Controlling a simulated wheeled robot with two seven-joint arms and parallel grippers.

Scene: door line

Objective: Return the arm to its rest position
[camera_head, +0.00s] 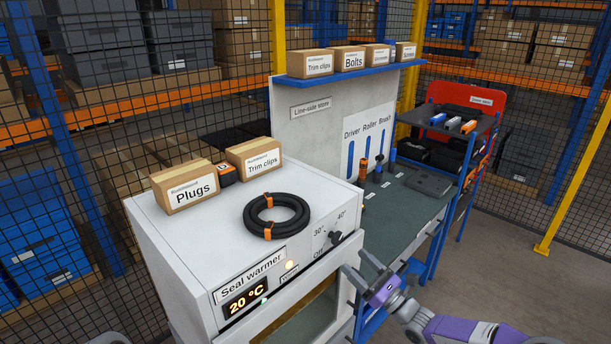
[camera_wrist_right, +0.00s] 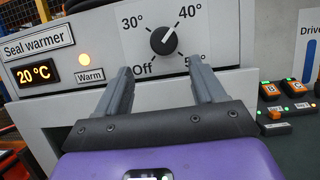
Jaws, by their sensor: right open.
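My right gripper (camera_head: 354,261) is open and empty in front of the white seal warmer (camera_head: 165,250), close to its front panel. In the right wrist view its two fingers (camera_wrist_right: 162,66) are spread just below the dark control knob (camera_wrist_right: 164,40), apart from it. The knob's white mark appears to point up and right, toward 40°. The knob also shows in the head view (camera_head: 335,237). The display (camera_wrist_right: 39,74) reads 20 °C and the Warm lamp (camera_wrist_right: 85,59) glows amber. My left gripper is not in view.
A black hose coil (camera_head: 276,215), a Plugs box (camera_head: 184,187) and a Trim clips box (camera_head: 254,157) sit on the warmer. A green-topped bench (camera_head: 400,210) with tools stands to the right. Open floor (camera_head: 490,270) lies right of the bench.

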